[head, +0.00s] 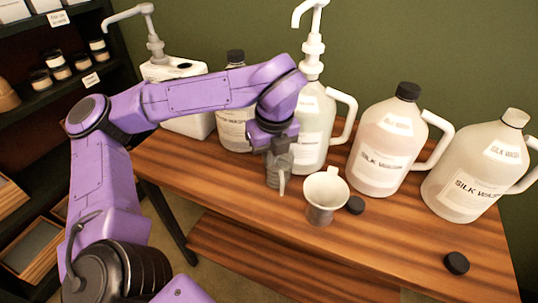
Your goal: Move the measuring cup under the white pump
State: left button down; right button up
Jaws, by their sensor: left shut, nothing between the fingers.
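My left gripper (281,184) points down just left of the cup, in front of the jug. It is shut and appears empty, apart from the cup. My arm hides part of the jug and of the bottle behind it. My right gripper is out of view.
A greyer pump (151,40) stands on a white container (188,120) at the left. Two silk wash jugs (381,148) (470,175) stand at the right. Black caps lie beside the cup (355,205) and near the front right (457,263). The table (395,235) is clear between these caps.

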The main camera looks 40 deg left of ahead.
pick_arm(q)
jog(key=s+d+b, duration=0.1)
jog(key=s+d, duration=0.2)
jog(key=d, duration=0.3)
jog(key=s+d+r+b, duration=0.1)
jog(key=s+d+b, duration=0.1)
jog(key=d, duration=0.5)
jog(key=shift+s+d, duration=0.15)
jog(key=shift+s, duration=0.7)
